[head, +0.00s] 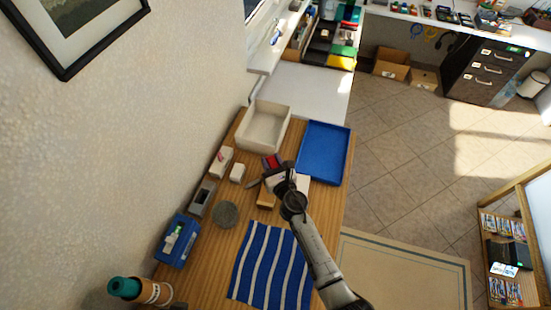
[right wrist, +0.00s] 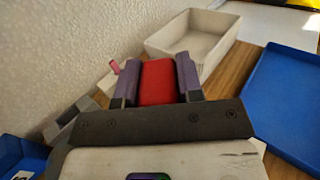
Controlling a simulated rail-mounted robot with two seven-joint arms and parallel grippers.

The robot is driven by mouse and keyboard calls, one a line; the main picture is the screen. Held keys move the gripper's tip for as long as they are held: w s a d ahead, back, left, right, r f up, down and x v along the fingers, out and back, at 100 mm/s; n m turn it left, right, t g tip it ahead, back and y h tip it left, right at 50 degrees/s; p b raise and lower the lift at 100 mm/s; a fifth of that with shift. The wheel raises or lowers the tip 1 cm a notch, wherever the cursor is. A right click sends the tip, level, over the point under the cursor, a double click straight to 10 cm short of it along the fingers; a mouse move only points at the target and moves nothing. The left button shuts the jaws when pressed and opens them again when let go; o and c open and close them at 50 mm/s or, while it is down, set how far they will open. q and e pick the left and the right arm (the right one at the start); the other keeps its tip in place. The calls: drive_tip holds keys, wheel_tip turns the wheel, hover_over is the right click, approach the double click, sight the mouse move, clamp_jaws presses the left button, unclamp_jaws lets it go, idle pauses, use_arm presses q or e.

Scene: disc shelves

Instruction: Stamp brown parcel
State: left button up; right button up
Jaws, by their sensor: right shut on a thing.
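My right gripper (head: 272,166) is shut on a red block-like thing, perhaps the stamp, above the wooden table. In the right wrist view the red thing (right wrist: 157,82) sits between the two purple-grey fingers; its underside is hidden. A small tan-brown block (head: 266,201), which may be the brown parcel, lies on the table just below the gripper in the head view, partly beside my arm. A white piece (head: 303,182) shows to the right of the gripper, partly covered by it. My left gripper is not in view.
A beige tray (head: 247,133) and a blue tray (head: 309,165) stand at the table's far end. White boxes (head: 237,173), a grey holder (head: 201,198), a round grey disc (head: 224,214) and a blue box (head: 176,240) line the left. A striped cloth (head: 262,262) lies nearer.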

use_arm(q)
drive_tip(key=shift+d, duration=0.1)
use_arm(e)
drive_tip(key=shift+r+n, duration=0.1)
drive_tip(key=shift+n, duration=0.2)
drive_tip(key=shift+s+a+r+n+g+y, duration=0.1)
drive_tip(key=shift+s+a+n+g+y, duration=0.2)
drive_tip(key=shift+a+y, duration=0.35)
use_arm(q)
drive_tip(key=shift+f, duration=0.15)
use_arm(e)
drive_tip(key=shift+y, duration=0.25)
use_arm(q)
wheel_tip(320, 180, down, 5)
drive_tip(key=b, duration=0.5)
use_arm(e)
wheel_tip(320, 180, down, 6)
drive_tip(key=shift+r, duration=0.15)
use_arm(q)
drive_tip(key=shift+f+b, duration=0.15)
drive_tip(key=shift+b, duration=0.15)
use_arm(e)
drive_tip(key=shift+f, duration=0.2)
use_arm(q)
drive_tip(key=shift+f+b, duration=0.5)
use_arm(e)
drive_tip(key=shift+f, duration=0.45)
